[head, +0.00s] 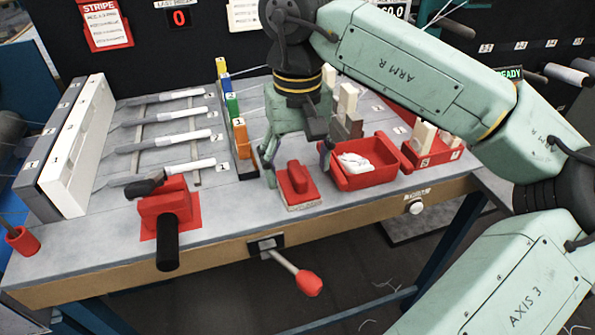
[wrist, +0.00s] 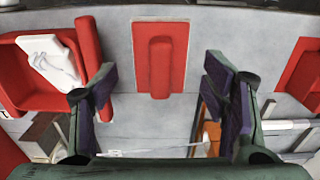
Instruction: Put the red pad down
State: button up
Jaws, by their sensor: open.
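The red pad (head: 297,186) has a raised red grip on top and lies flat on the grey bench top near the front edge. In the wrist view the red pad (wrist: 160,60) lies beyond the fingertips, centred between them. My gripper (head: 297,165) is open and empty, just behind and above the pad in the head view. In the wrist view my gripper (wrist: 160,85) has its two fingers wide apart, with bare bench between them. No contact between finger and pad shows.
A red bin (head: 365,180) with white cloth stands right of the pad. A red clamp-like device (head: 165,207) with a black handle is at the left. Coloured numbered blocks (head: 239,135) stand behind. A red-knobbed lever (head: 308,283) sticks out below the bench edge. Bench left of the pad is clear.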

aim_at(298, 170)
notch_tip(298, 170, up, 10)
dwell(0.3)
